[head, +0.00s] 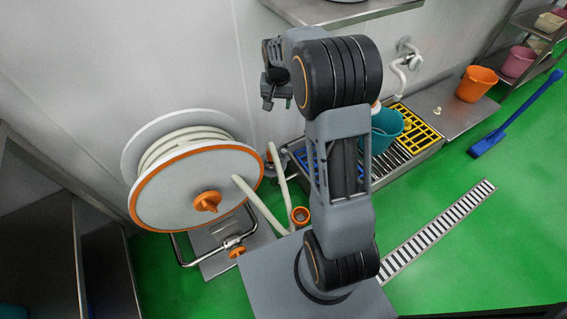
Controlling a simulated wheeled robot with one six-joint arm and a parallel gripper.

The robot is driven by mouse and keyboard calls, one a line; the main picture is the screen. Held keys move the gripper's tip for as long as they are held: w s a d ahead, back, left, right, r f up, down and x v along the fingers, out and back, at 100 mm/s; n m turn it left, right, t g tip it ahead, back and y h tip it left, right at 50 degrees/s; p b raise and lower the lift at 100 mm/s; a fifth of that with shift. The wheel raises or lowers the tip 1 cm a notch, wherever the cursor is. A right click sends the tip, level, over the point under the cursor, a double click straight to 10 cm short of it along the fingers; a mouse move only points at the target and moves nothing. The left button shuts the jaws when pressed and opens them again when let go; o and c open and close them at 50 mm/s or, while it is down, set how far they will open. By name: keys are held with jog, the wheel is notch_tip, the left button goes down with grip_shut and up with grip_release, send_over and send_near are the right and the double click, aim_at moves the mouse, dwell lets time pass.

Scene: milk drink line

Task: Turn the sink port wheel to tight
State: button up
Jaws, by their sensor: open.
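No part in the head view can be named for certain as the sink port wheel. A small orange part (271,155) shows by the wall at the left end of the grated sink tray, partly hidden by a pale hose. Another orange hand wheel (236,253) sits on a metal pipe fitting below the hose reel. My gripper (277,101) is open and appears empty, high in front of the wall and above the left end of the sink tray, apart from both orange parts. My arm hides part of the sink.
A large hose reel (180,190) with an orange rim and knob stands at left. The grated sink tray (425,152) holds a teal bucket (386,124). An orange bucket (476,84) stands on a metal top. A blue broom (515,117) is at right. Green floor is open at lower right.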

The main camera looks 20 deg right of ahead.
jog(key=m+g+b, duration=0.1)
jog(key=m+b, duration=0.1)
jog(key=b, duration=0.5)
send_over(284, 150)
notch_tip(284, 150, down, 21)
notch_tip(284, 150, down, 14)
jog(key=b, duration=0.5)
jog(key=shift+r, duration=0.1)
jog(key=c, duration=0.9)
